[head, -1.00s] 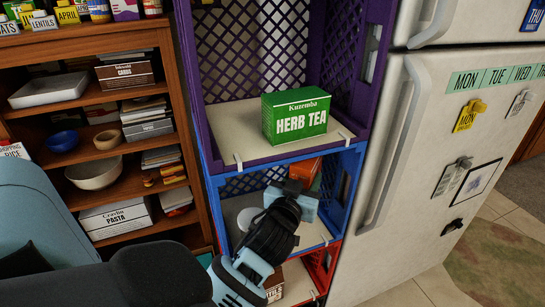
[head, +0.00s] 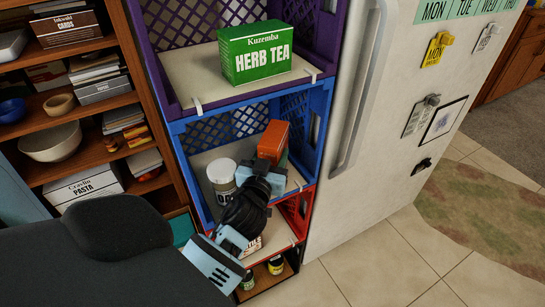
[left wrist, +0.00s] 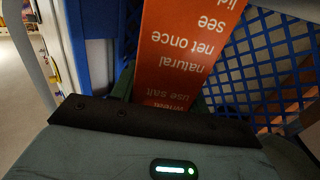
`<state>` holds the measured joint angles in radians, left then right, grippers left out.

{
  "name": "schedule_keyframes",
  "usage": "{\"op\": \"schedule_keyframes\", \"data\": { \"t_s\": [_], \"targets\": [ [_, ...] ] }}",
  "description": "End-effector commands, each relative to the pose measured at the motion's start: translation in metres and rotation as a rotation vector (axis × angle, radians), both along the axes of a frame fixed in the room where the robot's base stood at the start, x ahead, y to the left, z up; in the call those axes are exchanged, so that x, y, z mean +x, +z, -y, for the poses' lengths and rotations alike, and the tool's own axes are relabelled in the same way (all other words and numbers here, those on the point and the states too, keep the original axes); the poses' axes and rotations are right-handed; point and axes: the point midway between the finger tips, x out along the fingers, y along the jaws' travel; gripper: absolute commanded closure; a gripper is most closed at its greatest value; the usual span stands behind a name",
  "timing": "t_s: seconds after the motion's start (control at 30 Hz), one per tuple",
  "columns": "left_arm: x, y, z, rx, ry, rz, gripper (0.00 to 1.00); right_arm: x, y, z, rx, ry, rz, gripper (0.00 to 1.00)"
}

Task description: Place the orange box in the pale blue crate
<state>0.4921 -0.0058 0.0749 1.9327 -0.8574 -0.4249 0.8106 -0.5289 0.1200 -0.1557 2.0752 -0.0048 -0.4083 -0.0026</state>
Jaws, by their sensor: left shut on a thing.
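The orange box (head: 274,140) stands in the right part of the blue crate (head: 184,162), the middle one of a stack. My left gripper (head: 268,172) reaches in through the crate's open front and is shut on the box. In the left wrist view the orange box (left wrist: 185,50) rises beyond the gripper, its printed text upside down, with blue lattice behind it. The gripper hides the box's lower part, so I cannot tell whether it touches the crate floor. My right gripper is not in view. I see no crate that is clearly pale blue.
A white-lidded can (head: 222,180) stands in the blue crate, left of my gripper. A purple crate (head: 172,100) above holds a green herb tea box (head: 255,55). A red crate (head: 298,208) is below. A shelf stands left, a white fridge (head: 370,120) right; open floor lies front right.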

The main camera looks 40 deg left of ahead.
Motion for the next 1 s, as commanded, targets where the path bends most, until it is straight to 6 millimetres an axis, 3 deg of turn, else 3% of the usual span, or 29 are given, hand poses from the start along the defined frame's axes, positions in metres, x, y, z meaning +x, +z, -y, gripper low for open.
{"op": "schedule_keyframes", "data": {
  "t_s": [0.43,0.47,0.6,1.0],
  "targets": [
    [0.0002,-0.0055,-0.0001,0.0,0.0,0.003,0.92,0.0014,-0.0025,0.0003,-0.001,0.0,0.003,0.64],
    [0.0,-0.0061,-0.0002,-0.001,0.001,0.0,0.52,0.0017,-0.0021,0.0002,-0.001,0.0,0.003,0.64],
    [0.0,-0.0052,-0.0001,-0.001,0.0,0.001,0.34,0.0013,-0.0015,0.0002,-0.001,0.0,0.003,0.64],
    [0.0002,0.0,-0.0001,0.001,0.0,0.002,0.33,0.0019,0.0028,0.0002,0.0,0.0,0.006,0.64]
  ]
}}
